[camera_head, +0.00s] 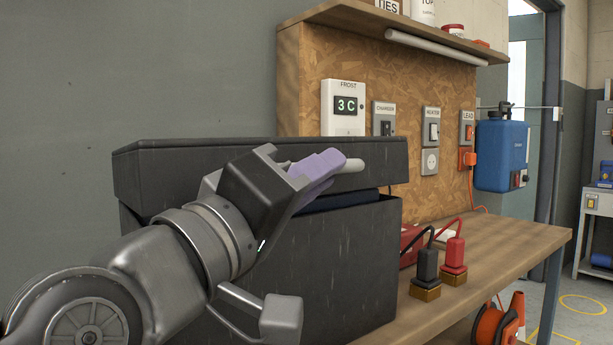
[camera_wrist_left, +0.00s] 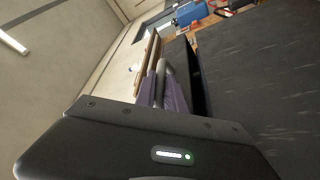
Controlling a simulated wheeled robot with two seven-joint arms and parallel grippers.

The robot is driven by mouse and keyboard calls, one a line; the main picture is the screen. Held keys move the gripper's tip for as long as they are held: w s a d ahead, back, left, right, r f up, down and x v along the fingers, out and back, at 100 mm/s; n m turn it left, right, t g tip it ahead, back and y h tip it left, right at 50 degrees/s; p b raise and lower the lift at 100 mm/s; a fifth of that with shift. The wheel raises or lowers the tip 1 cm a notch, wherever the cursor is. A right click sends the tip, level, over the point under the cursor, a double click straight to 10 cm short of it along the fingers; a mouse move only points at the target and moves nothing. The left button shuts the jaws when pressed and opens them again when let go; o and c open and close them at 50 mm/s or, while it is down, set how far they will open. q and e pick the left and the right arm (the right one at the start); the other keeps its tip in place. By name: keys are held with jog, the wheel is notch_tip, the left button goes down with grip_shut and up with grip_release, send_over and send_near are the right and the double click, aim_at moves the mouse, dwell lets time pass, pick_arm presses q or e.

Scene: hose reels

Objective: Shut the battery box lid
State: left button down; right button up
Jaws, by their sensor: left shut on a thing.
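The battery box (camera_head: 350,245) is a large dark grey box on the wooden bench. Its lid (camera_head: 265,148) sits just above the box and is partly open. A dark gap with something bluish shows between lid and box at the right. My left gripper (camera_head: 322,165), with purple fingers, is at the lid's front, shut on a pale grey bar handle (camera_head: 349,166). In the left wrist view the purple fingers (camera_wrist_left: 163,90) close around the grey bar, beside the dark box. The fingers hide part of the handle, and my arm hides the box's left front. My right gripper is not in view.
A black plug (camera_head: 427,266) and a red plug (camera_head: 454,256) with cables stand on the bench (camera_head: 500,250) right of the box. A chipboard panel (camera_head: 370,75) with a frost display (camera_head: 344,105) and switches rises behind. A shelf (camera_head: 400,25) overhangs it.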

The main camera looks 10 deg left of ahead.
pick_arm(q)
notch_tip(320, 180, down, 3)
jog(key=shift+d+f+b, duration=0.1)
jog(key=shift+d+b, duration=0.05)
jog(key=shift+b, duration=0.6)
jog(key=shift+f, duration=0.1)
jog(key=c, duration=1.7)
grip_release()
jog(key=v, duration=0.8)
jog(key=shift+r+p, duration=0.2)
jog(key=shift+p, duration=0.15)
